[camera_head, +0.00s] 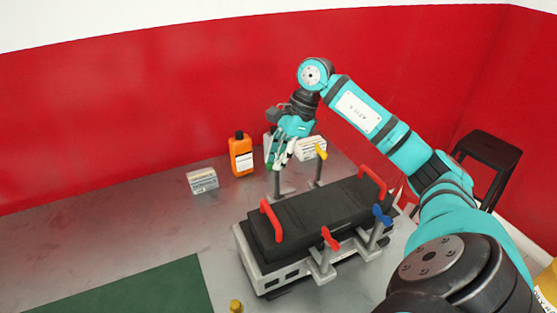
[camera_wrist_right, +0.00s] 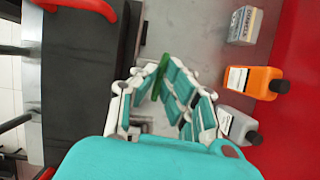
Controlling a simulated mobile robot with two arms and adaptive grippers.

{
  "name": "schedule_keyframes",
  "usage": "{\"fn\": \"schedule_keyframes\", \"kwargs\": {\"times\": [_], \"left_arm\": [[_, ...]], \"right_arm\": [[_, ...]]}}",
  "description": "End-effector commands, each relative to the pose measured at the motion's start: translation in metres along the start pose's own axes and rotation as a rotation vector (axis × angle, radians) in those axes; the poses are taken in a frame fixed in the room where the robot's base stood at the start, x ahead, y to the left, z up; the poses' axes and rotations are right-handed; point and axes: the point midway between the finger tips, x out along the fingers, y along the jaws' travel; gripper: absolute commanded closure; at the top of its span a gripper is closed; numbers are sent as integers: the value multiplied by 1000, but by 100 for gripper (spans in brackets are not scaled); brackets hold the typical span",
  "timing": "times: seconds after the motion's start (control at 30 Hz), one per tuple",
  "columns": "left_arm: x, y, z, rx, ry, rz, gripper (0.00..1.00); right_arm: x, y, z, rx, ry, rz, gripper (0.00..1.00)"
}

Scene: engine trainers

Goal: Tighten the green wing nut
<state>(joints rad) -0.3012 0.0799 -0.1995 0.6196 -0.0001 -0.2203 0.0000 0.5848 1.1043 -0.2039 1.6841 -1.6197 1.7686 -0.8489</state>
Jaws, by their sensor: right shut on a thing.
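The green wing nut (camera_wrist_right: 161,75) shows in the right wrist view between the fingertips of my right gripper (camera_wrist_right: 160,75). In the head view my right gripper (camera_head: 280,160) reaches down from above at the back left corner of the engine trainer (camera_head: 310,215), and only a bit of green shows at its fingertips. The gripper is shut on the wing nut. A grey post (camera_head: 277,185) stands below it. A yellow wing nut (camera_head: 320,151), a red wing nut (camera_head: 330,238) and a blue wing nut (camera_head: 381,214) sit on other posts of the trainer. My left gripper is not in view.
An orange bottle (camera_head: 241,155) and a small grey box (camera_head: 202,180) stand on the metal table left of the gripper. Red handles (camera_head: 271,221) rise from the trainer's black cover. The table's left part is clear around a green mat (camera_head: 130,290).

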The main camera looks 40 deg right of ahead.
Motion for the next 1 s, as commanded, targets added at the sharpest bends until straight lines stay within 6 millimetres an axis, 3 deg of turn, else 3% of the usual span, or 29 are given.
{"fn": "schedule_keyframes", "kwargs": {"times": [0.5, 1.0], "left_arm": [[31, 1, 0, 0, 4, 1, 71], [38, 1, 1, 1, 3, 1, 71]], "right_arm": [[3, 3, -1, 411, 3, -172, 100], [2, 4, 2, 848, 1, -352, 100]]}}
